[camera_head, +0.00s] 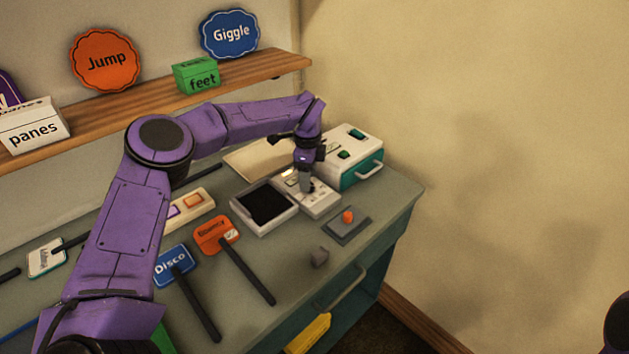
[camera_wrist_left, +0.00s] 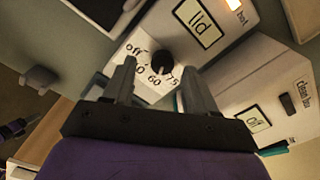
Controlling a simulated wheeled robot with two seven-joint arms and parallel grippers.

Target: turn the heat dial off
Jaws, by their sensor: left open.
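The heat dial (camera_wrist_left: 152,62) is a round black knob on a white panel in the left wrist view. Printed marks around it include "off", "60" and "75"; others are partly covered. My left gripper (camera_wrist_left: 158,82) is open, its two fingers on either side of the knob's near part; I cannot tell whether they touch it. In the head view my left gripper (camera_head: 306,184) points down at the white unit (camera_head: 322,205), and the dial is hidden there. My right gripper is out of view; only a bit of purple arm shows at the lower right edge.
A black-topped tray (camera_head: 265,204) adjoins the unit on the left. A white and teal box (camera_head: 357,160) with a handle stands behind right. An orange button (camera_head: 348,217) sits in front. Paddle signs lie to the left.

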